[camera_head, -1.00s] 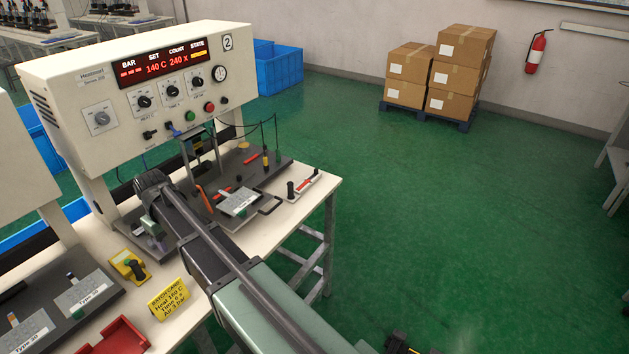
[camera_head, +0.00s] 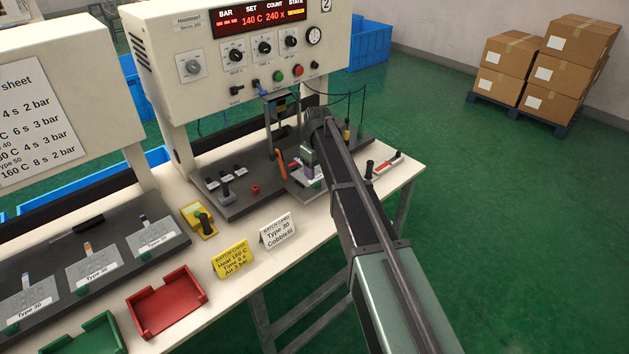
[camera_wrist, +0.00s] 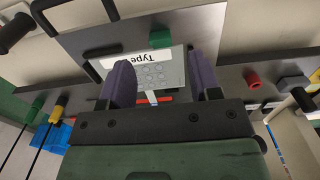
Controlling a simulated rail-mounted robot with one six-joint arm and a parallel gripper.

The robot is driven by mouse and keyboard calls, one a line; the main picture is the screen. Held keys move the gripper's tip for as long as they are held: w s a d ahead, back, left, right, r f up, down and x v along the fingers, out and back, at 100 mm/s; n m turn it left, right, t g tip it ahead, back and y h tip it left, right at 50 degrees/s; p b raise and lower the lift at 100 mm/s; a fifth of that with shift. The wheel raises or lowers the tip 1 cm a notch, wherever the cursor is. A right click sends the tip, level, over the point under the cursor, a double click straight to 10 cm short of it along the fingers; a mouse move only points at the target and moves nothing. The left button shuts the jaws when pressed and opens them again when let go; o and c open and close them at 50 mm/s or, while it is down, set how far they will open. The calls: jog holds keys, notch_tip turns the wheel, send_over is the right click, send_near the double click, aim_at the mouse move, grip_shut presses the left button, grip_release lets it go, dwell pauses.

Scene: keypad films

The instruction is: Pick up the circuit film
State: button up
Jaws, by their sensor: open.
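My gripper (camera_wrist: 162,82) is open, with its two purple fingers apart. In the wrist view a grey keypad circuit film (camera_wrist: 172,72) shows between the fingers, beside a white label reading "Type"; its pale tail (camera_wrist: 152,97) points toward the gripper body. Whether the fingers touch it, I cannot tell. In the head view my gripper (camera_head: 312,165) is at the press bench, and the plate under it is mostly hidden. More circuit films lie on the dark fixture at left: one at the right end (camera_head: 150,234), one in the middle (camera_head: 94,264) and one at the left (camera_head: 27,298).
The heat press (camera_head: 240,60) rises behind the work spot, with posts and cables close by. A red tray (camera_head: 166,304), a green tray (camera_head: 92,338), a yellow-based tool (camera_head: 200,220) and a yellow batch card (camera_head: 233,260) stand left of my arm. The floor at right is open.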

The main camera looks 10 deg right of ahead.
jog(key=f+b, duration=0.5)
jog(key=shift+s+d+f, duration=0.1)
jog(key=shift+s+f, duration=0.1)
jog(key=shift+s, duration=0.05)
jog(key=shift+r, duration=0.25)
jog(key=c, duration=1)
